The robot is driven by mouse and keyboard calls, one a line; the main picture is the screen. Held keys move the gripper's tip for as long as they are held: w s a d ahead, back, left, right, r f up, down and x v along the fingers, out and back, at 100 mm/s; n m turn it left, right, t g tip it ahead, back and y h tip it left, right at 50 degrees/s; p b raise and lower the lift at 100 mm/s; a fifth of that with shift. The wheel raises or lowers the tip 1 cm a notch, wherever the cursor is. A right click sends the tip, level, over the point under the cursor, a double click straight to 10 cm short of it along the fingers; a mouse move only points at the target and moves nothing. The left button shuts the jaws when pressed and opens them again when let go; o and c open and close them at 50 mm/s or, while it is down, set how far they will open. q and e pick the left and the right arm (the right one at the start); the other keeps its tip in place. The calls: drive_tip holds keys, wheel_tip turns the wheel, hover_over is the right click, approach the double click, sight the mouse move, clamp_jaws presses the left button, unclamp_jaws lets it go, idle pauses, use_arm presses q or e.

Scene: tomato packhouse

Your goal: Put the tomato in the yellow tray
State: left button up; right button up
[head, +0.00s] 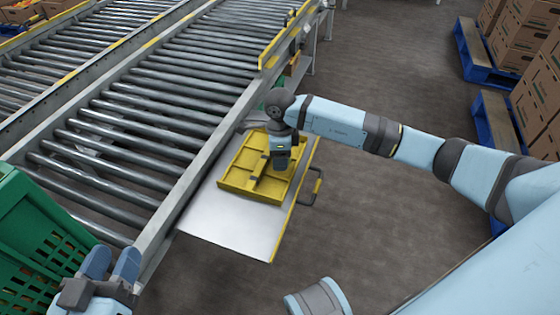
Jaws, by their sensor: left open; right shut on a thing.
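The yellow tray (236,182) lies on a pale metal shelf beside the roller conveyor. My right gripper (279,166) points down over the right part of the tray. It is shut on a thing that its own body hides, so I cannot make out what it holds. My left gripper (112,264) is at the bottom left, close to the conveyor's side rail. It is open, its two fingers apart, with nothing visible between them.
The metal shelf (236,232) has bare room in front of the tray. Roller conveyors (130,125) run along the left. A green crate (32,232) stands at the lower left. Cardboard boxes (520,42) on blue pallets (474,57) stand at the right. The floor between is clear.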

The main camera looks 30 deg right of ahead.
drive_tip(key=shift+f, duration=0.55)
use_arm(q)
drive_tip(key=shift+w+a+r, duration=0.1)
use_arm(e)
drive_tip(key=shift+r, duration=0.15)
drive_tip(key=shift+f, duration=0.2)
drive_tip(key=o, duration=0.7)
drive_tip(key=shift+o, duration=0.2)
drive_tip(key=r+p, duration=0.1)
drive_tip(key=r, duration=0.1)
drive_tip(key=r+p, duration=0.1)
drive_tip(key=r, duration=0.1)
drive_tip(key=r+p, duration=0.1)
drive_tip(key=r, duration=0.1)
drive_tip(key=shift+w+d+r, duration=0.15)
drive_tip(key=shift+w+r, duration=0.05)
drive_tip(key=shift+w, duration=0.1)
use_arm(q)
drive_tip(key=shift+n+t, duration=0.7)
drive_tip(key=r, duration=0.1)
drive_tip(key=r+p, duration=0.1)
drive_tip(key=r, duration=0.1)
drive_tip(key=r+p, duration=0.1)
drive_tip(key=shift+s+r, duration=0.15)
drive_tip(key=shift+s, duration=0.25)
use_arm(e)
drive_tip(key=r, duration=0.6)
drive_tip(key=shift+w+d, duration=0.15)
drive_tip(key=shift+w, duration=0.15)
drive_tip(key=shift+f, duration=0.1)
